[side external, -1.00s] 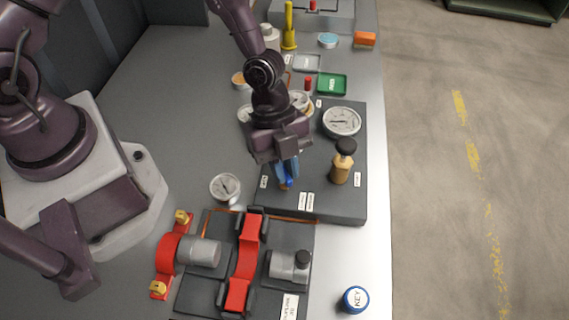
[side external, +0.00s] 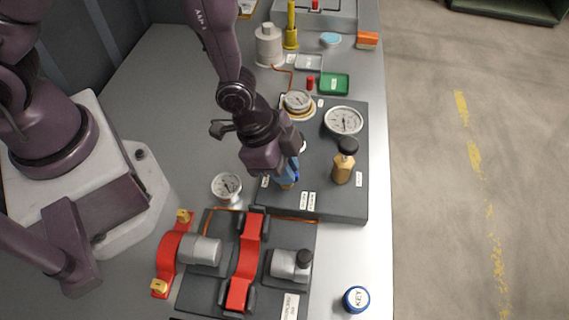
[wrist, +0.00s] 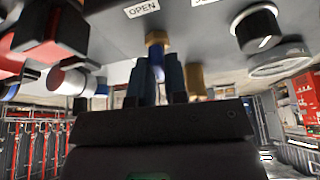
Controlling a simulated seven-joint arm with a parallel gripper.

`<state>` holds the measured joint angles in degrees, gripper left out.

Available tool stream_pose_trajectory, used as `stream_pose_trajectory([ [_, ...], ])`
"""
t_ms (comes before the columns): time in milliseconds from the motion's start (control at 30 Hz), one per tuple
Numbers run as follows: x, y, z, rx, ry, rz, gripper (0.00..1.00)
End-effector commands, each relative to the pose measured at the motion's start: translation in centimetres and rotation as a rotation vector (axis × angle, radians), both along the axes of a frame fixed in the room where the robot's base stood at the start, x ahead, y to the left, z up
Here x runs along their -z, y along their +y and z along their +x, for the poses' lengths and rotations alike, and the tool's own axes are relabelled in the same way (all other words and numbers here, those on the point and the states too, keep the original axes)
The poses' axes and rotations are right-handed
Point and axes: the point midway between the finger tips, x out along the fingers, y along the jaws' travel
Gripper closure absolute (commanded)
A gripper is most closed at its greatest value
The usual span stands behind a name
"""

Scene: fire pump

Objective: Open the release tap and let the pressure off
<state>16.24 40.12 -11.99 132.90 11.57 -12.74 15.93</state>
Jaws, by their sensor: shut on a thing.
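The release tap is a brass body with a blue handle (side external: 291,167) on the dark panel (side external: 330,205). In the wrist view the blue handle (wrist: 156,62) runs from the brass tap body (wrist: 157,39) down between my two fingers. My gripper (side external: 287,172) is shut on the blue handle, and its fingers (wrist: 158,82) lie on either side of it. The OPEN label (wrist: 142,8) is just beyond the tap. A large white dial gauge (side external: 343,121) is on the panel; its reading is too small to make out. My gripper hides part of the tap in the side view.
A brass fitting with a black knob (side external: 345,162) stands close right of my gripper. A small gauge (side external: 227,187) is to the left. Red clamp parts (side external: 245,262) are in front, with a blue KEY button (side external: 356,299) to their right. Green and grey trays (side external: 334,83) lie behind.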

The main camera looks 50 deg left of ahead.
Motion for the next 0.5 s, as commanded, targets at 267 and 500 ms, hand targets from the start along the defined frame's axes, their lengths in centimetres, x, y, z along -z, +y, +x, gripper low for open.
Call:
stream_pose_trajectory([
  [267, -0.05, -0.19, 0.09, -0.103, -0.004, -0.003, 1.00],
  [500, -0.03, -0.20, 0.11, -0.134, -0.005, -0.004, 1.00],
])
